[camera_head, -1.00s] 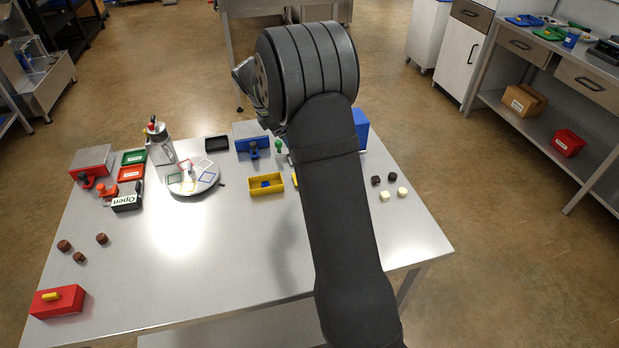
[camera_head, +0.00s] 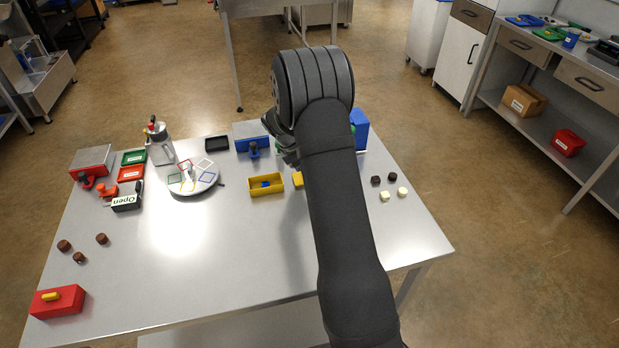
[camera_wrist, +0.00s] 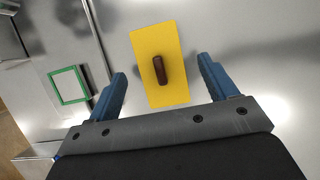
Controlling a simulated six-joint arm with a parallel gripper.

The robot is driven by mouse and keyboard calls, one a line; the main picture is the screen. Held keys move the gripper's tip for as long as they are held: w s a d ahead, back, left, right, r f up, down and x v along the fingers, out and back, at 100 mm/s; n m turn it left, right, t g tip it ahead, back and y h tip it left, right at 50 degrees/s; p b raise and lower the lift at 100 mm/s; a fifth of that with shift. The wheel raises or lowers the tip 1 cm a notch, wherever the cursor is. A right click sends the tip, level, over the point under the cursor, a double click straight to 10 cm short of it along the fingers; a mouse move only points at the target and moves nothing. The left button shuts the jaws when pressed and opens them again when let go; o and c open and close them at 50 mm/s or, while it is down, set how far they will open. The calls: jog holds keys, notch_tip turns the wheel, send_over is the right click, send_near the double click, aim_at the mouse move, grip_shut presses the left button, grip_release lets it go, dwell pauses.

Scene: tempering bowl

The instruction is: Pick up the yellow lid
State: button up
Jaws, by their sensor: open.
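The yellow lid (camera_wrist: 157,90) is a flat rectangle with a dark brown grip (camera_wrist: 160,70) at its middle. In the wrist view it lies on the metal surface, ahead of and between the two blue fingers. In the head view only a small yellow corner (camera_head: 298,180) shows beside my arm, right of the yellow box; the rest is hidden. My gripper (camera_wrist: 162,68) is open and empty, its fingers spread to either side of the lid's near part. I cannot tell its exact height above the lid.
A round turntable (camera_head: 207,183) is further left. Dark and pale small pieces (camera_head: 385,197) lie right of my arm. A blue block (camera_head: 361,130) stands behind. The front middle of the table is clear.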

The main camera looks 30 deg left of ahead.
jog(key=shift+x, duration=1.15)
jog(key=c, duration=1)
jog(key=shift+c, duration=0.3)
jog(key=shift+r, duration=0.1)
